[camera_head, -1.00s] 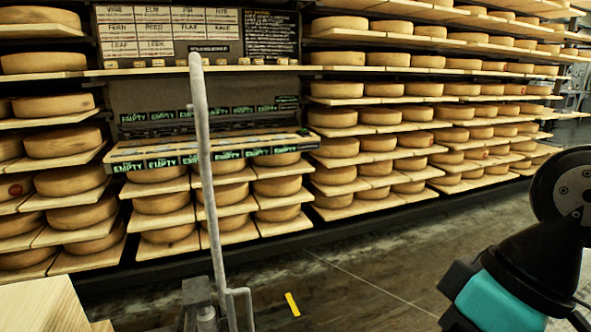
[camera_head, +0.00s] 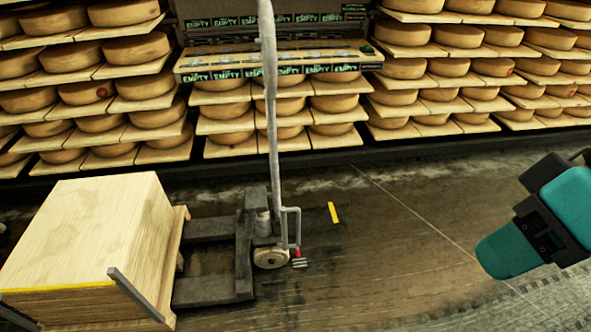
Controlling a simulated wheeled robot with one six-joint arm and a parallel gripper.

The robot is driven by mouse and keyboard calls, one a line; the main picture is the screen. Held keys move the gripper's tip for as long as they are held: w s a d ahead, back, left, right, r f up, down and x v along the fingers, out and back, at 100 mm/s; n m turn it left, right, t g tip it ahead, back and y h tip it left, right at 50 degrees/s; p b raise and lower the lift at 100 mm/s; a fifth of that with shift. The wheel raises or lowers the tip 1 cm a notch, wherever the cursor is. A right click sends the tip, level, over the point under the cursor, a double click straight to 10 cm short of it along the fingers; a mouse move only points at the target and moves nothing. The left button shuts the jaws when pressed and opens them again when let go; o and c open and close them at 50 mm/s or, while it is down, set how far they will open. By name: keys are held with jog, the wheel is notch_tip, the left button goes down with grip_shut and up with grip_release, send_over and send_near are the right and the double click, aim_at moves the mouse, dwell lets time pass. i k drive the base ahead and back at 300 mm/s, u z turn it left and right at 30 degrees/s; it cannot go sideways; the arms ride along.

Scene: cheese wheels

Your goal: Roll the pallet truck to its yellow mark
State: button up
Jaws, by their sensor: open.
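The pallet truck (camera_head: 247,245) stands on the floor left of centre, with dark forks, a pale wheel and a tall grey handle (camera_head: 271,110). Its forks run left to a wooden pallet under a large pale wooden box (camera_head: 98,233). The yellow mark (camera_head: 333,212) is a short strip on the floor, to the right of the truck and apart from it. Part of my arm, teal and black, shows at the right edge, well clear of the handle. I make out no gripper fingertips in this view.
Shelves of cheese wheels (camera_head: 458,37) line the back wall. A board with "EMPTY" labels (camera_head: 275,65) is among them, behind the handle. The floor (camera_head: 395,240) right of the mark is clear. A grey bar (camera_head: 135,293) shows at the box's front right.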

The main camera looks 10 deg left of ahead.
aim_at(270, 241)
jog(key=z, duration=1.7)
jog(key=i, duration=0.7)
jog(key=u, duration=3.5)
jog(key=k, duration=0.45)
jog(key=z, duration=0.4)
jog(key=i, duration=0.5)
jog(key=z, duration=0.05)
